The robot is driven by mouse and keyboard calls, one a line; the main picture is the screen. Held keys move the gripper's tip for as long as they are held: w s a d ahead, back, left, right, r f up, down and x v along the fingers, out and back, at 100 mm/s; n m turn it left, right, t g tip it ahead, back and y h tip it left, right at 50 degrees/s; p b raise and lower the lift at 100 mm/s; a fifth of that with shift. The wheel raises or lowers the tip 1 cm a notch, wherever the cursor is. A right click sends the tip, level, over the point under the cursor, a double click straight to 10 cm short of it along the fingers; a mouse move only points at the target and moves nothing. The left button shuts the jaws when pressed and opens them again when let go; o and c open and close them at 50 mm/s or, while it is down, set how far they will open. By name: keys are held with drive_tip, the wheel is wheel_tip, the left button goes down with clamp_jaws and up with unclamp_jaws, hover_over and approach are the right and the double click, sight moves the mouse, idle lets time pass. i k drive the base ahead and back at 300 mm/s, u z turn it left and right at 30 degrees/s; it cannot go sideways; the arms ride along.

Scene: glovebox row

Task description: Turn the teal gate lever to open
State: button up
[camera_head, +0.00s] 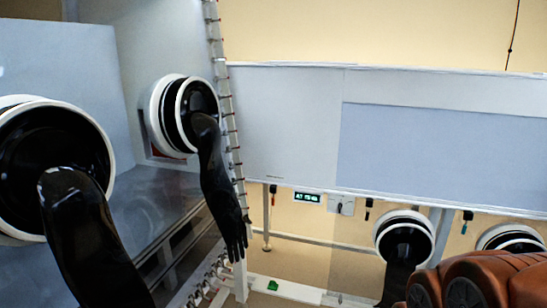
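Small handles hang under the far glovebox. A small green piece (272,285) lies on a white rail at the bottom centre. I cannot tell what it is. My gripper is not seen in this view.
Black gloves hang from white-ringed ports at the left (55,155) and upper left (187,108). More ports (404,238) are at the lower right. A brown ribbed shape (485,285) fills the bottom right corner. A small green display (307,197) sits under the far glovebox (290,120).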

sight(465, 226)
drive_tip(key=z, duration=0.85)
drive_tip(key=i, duration=1.8)
drive_tip(key=u, duration=0.75)
